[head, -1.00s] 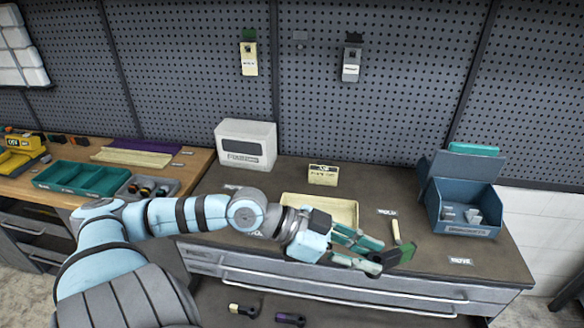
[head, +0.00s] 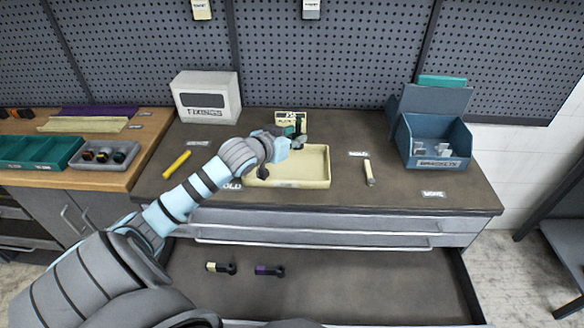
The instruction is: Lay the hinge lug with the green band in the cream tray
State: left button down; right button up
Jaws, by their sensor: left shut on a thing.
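The cream tray (head: 318,181) lies on the dark bench top, empty where I can see into it. My left gripper (head: 297,137) is over the tray's back edge, in front of a small cream sign. It is shut on the hinge lug with the green band, which is small here and mostly hidden by the fingers. Two other lugs lie in the open drawer below: one with a pale yellow band (head: 217,267) and one with a purple band (head: 268,270). My right gripper is not in view.
A white fixings box (head: 207,98) stands at the back left. A blue brackets bin (head: 433,141) stands at the right. A yellow stick (head: 177,163) lies left of the tray and a pale one (head: 369,173) right of it. The open drawer (head: 370,285) is mostly bare.

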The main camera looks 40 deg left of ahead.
pick_arm(q)
notch_tip(320, 180, down, 11)
jog(key=shift+f+b, duration=0.15)
jog(key=shift+b, duration=0.8)
jog(key=shift+f, duration=0.1)
jog(key=c, duration=1.3)
grip_release()
jog(key=shift+c, duration=0.2)
jog(key=p+v, duration=0.5)
jog(key=v, duration=0.7)
